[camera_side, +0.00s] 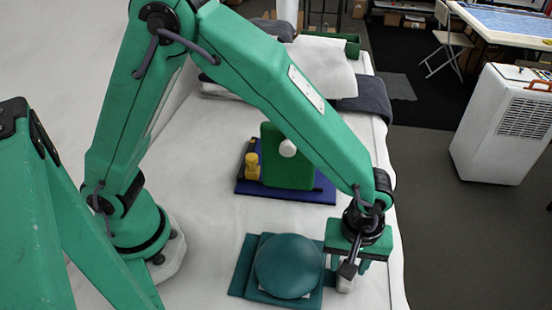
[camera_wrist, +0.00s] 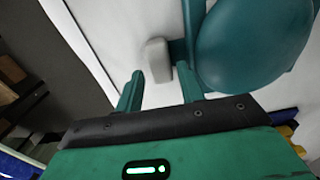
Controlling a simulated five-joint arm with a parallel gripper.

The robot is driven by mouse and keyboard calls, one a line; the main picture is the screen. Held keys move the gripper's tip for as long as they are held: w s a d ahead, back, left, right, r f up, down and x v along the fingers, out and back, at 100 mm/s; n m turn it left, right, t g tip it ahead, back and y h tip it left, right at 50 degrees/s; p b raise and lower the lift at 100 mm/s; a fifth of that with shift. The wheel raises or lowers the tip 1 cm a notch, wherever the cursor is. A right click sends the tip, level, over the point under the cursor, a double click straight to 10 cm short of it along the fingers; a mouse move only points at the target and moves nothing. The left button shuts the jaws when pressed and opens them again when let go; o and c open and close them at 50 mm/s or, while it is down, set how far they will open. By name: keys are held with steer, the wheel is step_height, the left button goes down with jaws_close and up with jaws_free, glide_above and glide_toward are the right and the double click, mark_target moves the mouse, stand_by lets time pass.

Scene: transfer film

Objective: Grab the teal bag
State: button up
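The teal bag (camera_side: 288,265) is a rounded, smooth lump on a flat teal square base (camera_side: 242,272) near the front of the white table. It also shows in the wrist view (camera_wrist: 255,40) at the upper right. My gripper (camera_side: 347,270) is just to the right of the bag in the side view, pointing down. In the wrist view, my gripper's fingers (camera_wrist: 160,70) are apart. A small pale grey block (camera_wrist: 157,60) lies between or just beyond the fingertips, beside the bag; it also shows below my gripper in the side view (camera_side: 345,285). The bag is outside the fingers.
Behind the bag, a dark blue mat (camera_side: 318,194) holds a green upright piece (camera_side: 272,168) with a white knob (camera_side: 287,148) and a yellow object (camera_side: 252,166). Folded white and dark cloths (camera_side: 325,68) lie at the back. The table's right edge is close to my gripper.

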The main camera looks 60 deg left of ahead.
steer(key=shift+f, duration=1.9)
steer(key=shift+c, duration=0.5)
steer(key=c, duration=0.7)
